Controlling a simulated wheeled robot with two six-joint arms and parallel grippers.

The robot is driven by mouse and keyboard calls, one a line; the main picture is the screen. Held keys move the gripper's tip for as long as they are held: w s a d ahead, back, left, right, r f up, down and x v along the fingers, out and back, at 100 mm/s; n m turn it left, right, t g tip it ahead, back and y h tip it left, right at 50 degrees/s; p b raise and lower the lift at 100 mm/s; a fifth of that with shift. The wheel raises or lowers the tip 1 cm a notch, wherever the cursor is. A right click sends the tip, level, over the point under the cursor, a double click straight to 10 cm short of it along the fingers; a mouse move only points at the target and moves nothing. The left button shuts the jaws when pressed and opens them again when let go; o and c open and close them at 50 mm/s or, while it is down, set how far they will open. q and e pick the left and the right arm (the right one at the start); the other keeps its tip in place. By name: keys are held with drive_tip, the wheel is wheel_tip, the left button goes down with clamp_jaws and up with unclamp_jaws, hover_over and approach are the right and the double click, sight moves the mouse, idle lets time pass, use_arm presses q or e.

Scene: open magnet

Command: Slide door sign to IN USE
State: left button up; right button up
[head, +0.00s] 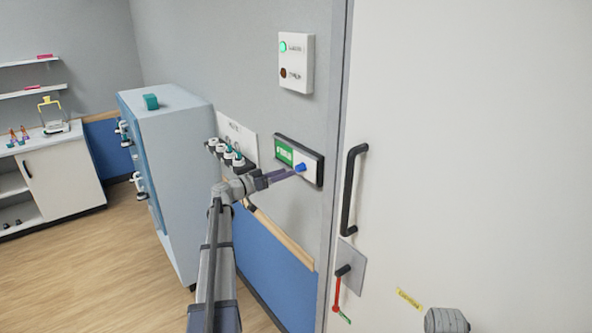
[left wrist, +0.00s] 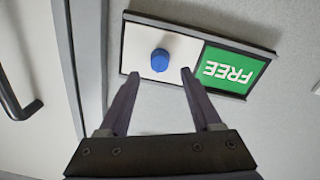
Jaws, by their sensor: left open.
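The door sign (head: 319,172) is a dark-framed plate on the wall left of the door. It shows a green panel on its left and a white slider with a blue knob (head: 300,168) on its right. In the left wrist view the sign is upside down: the green panel (left wrist: 232,72) reads FREE, and the white slider (left wrist: 140,42) carries the blue knob (left wrist: 159,60). My left gripper (head: 288,174) is open, its fingertips close to the knob. In the left wrist view the knob appears between and just beyond the tips; contact is unclear. My right gripper's fingers are not seen.
A white door (head: 470,140) with a black handle (head: 350,190) stands to the right. Below the handle is a red lever (head: 337,295). A switch box (head: 296,62) hangs above the sign. Hooks (head: 230,155) and a blue-grey cabinet (head: 175,160) are to the left.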

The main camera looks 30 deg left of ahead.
sight(297, 169)
use_arm(q)
drive_tip(key=shift+x, duration=2.7)
drive_tip(key=shift+c, duration=0.2)
clamp_jaws()
